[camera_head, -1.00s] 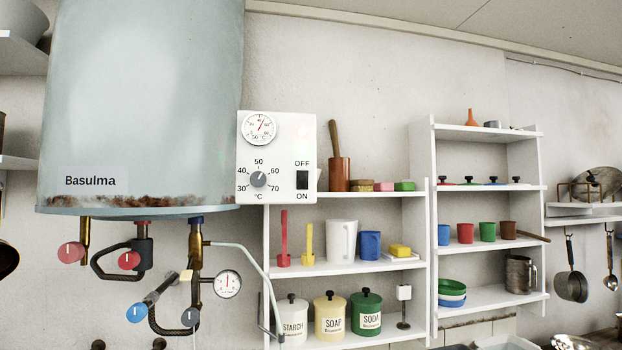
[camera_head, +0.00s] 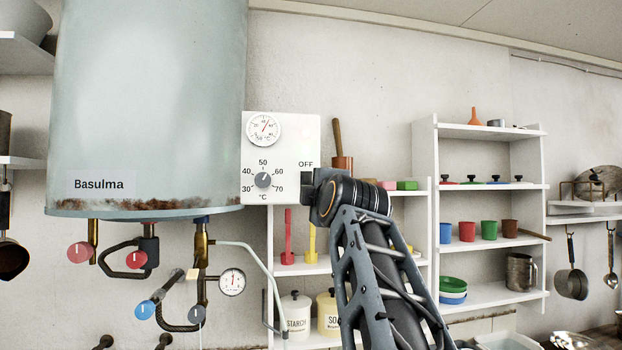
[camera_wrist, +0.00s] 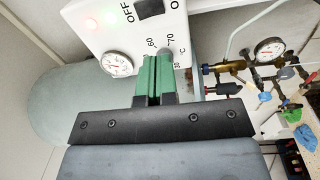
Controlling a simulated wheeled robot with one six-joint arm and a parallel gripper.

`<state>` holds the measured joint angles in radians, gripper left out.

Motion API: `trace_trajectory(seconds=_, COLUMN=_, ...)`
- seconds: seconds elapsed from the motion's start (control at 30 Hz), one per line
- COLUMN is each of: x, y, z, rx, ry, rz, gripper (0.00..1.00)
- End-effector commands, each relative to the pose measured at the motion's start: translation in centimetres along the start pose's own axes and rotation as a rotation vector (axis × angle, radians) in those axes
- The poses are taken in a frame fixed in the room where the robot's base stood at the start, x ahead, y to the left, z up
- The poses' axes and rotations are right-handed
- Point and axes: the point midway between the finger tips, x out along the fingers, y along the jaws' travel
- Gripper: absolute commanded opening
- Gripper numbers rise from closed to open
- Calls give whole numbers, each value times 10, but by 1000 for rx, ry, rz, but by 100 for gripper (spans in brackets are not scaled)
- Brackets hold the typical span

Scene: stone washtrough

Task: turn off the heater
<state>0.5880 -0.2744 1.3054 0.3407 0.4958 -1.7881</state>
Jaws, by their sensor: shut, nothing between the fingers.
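The heater (camera_head: 150,100) is a large pale grey-green tank marked Basulma, with a rusty lower edge. Its white control panel (camera_head: 290,130) carries a dial gauge (camera_head: 264,129) and a grey temperature knob (camera_head: 263,180). In the wrist view a black switch (camera_wrist: 150,8) sits beside the OFF label, partly cut by the top edge; its set position is unclear. In the head view my arm hides the switch, leaving OFF visible. My gripper (camera_wrist: 155,57) has green fingers shut together and empty, in front of the panel and below the switch in the wrist view.
Pipes with red valve knobs (camera_head: 79,253), blue valve knobs (camera_head: 145,309) and a pressure gauge (camera_head: 232,281) hang under the tank. White shelves (camera_head: 485,187) with cups and jars stand to the right.

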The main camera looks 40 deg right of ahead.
Motion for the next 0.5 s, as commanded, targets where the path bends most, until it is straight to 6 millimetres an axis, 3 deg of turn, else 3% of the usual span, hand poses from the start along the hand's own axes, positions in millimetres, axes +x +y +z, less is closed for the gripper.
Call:
trace_trajectory(seconds=0.13, x=-4, y=21, z=7, rx=-69, ry=-19, rz=52, gripper=0)
trace_trajectory(seconds=0.5, x=-3, y=23, z=7, rx=-77, ry=-20, rz=56, gripper=0)
